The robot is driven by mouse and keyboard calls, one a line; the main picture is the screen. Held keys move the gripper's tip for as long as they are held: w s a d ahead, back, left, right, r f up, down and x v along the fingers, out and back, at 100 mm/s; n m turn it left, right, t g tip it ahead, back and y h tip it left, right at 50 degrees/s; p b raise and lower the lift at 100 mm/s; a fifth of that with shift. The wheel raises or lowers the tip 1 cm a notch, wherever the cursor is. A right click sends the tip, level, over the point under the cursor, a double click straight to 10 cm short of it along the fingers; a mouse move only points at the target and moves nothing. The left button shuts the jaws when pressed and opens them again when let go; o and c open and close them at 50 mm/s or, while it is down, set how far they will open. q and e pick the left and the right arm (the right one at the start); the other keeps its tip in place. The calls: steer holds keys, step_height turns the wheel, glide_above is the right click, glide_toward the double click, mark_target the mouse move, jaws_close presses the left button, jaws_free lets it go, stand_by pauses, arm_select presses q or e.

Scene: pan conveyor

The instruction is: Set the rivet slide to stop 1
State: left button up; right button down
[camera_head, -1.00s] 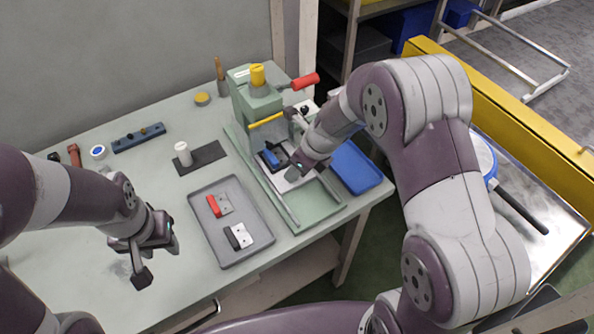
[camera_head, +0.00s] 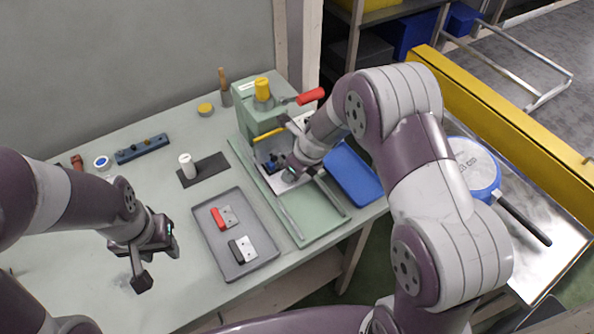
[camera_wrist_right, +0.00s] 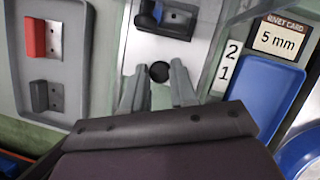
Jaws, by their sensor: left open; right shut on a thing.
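The rivet slide (camera_wrist_right: 159,46) is a pale plate in the channel of the green press (camera_head: 257,118), with a round black knob (camera_wrist_right: 159,71) at its near end. My right gripper (camera_wrist_right: 158,84) has its fingers on either side of this knob and is shut on it. In the wrist view the knob is about level with the "1" on the white stop label (camera_wrist_right: 228,64); the "2" is farther up. In the head view my right gripper (camera_head: 290,175) hides much of the slide. My left gripper (camera_head: 157,265) is open and empty above the table at left.
A black holder with a blue-handled part (camera_wrist_right: 150,17) sits on the slide. A grey tray (camera_head: 205,240) holds a red and a black part. A blue tray (camera_head: 352,172) lies right of the press, beside a "5 mm" rivet card (camera_wrist_right: 280,38). The left table area is mostly clear.

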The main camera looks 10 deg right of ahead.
steer(key=shift+w+a+f, duration=0.1)
steer(key=shift+w+a, duration=0.15)
steer(key=shift+w, duration=0.35)
steer(key=shift+s+d, duration=0.15)
steer(key=shift+s, duration=0.2)
steer(key=c, duration=1)
jaws_free()
steer(key=shift+o, duration=0.5)
steer(key=shift+w, duration=0.15)
steer(key=shift+p+v, duration=0.3)
steer(key=shift+v, duration=1.05)
steer(key=s+d+b, duration=0.1)
steer(key=s+d, duration=0.3)
steer(key=s+d+b, duration=0.2)
steer(key=s+d, duration=0.2)
steer(key=s, duration=0.1)
steer(key=shift+r, duration=0.2)
arm_select(q)
steer(key=shift+w+f, duration=0.1)
steer(key=shift+f, duration=0.85)
